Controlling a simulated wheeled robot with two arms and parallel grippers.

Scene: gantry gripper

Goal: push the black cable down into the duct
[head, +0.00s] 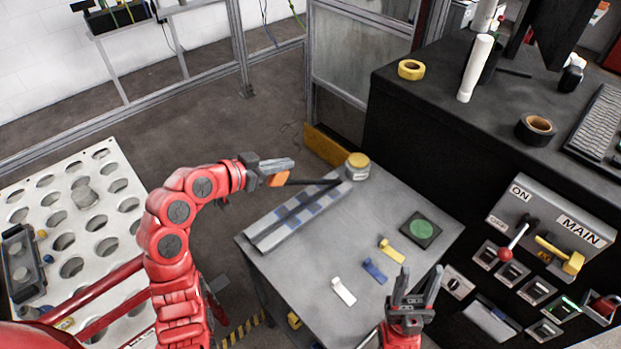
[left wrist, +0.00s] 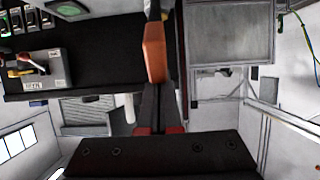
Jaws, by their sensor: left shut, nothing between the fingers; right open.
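The duct (head: 268,236) is a long grey channel with blue patches, lying along the table's left side. A dark strip runs along its middle; I cannot tell how deep the black cable sits. A thin black length, seemingly the black cable (head: 312,183), runs from beside my left gripper to the duct's far end. My left gripper (head: 283,170) is shut, above and left of the duct's far end. My right gripper (head: 418,285) is open and empty at the table's front right.
A yellow-topped round container (head: 357,165) stands by the duct's far end. White (head: 343,291), blue (head: 375,270) and yellow (head: 391,250) clips and a black pad with a green disc (head: 420,230) lie right of the duct. A switch panel (head: 545,235) is at right.

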